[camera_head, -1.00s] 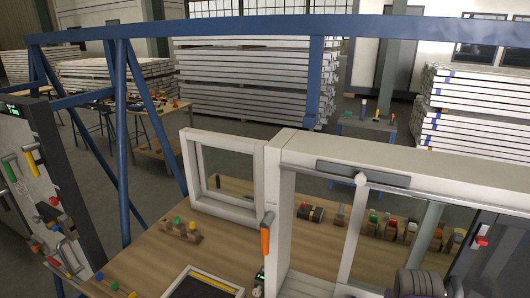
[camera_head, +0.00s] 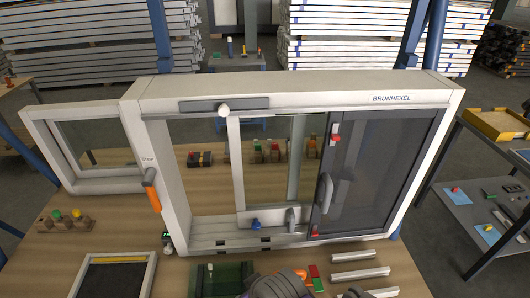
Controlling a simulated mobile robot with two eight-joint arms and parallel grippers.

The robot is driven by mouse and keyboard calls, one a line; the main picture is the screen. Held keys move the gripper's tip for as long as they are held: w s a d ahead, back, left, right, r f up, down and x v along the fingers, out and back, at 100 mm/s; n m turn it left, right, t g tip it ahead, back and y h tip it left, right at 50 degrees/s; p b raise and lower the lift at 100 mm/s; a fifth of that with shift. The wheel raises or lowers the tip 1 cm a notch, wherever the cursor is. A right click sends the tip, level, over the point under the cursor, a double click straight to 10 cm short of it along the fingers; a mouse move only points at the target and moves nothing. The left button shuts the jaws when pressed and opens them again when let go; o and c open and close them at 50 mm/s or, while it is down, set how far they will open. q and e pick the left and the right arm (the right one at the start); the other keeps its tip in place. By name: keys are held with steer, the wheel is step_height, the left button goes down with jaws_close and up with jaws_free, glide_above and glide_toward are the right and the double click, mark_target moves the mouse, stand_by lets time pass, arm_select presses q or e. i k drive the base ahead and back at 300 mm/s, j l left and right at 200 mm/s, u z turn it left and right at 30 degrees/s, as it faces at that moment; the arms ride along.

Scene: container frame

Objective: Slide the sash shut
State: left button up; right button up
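The white window frame (camera_head: 150,88), marked BRUNHEXEL, stands upright on the wooden bench. In its right part is a dark grey sash (camera_head: 388,165) with a grey upright handle (camera_head: 323,192) and red pieces at its upper and lower left corners. Beside it, partly behind it, is a pale-framed glass panel (camera_head: 236,165) with a small grey handle (camera_head: 291,220) and a blue piece (camera_head: 256,224) at its bottom. The opening left of the pale panel is clear. No fingertips of either gripper show; a rounded grey part of mine is at the bottom edge.
A grey bar with a white knob (camera_head: 224,110) sits on the top rail. An orange handle (camera_head: 152,196) is on the left jamb. White bars (camera_head: 360,273), a green box (camera_head: 222,279) and a dark tray (camera_head: 115,277) lie in front.

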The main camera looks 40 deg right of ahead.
mark_target(290, 214)
steer(key=z, duration=1.55)
steer(key=i+l, duration=0.1)
steer(key=i+z, duration=0.05)
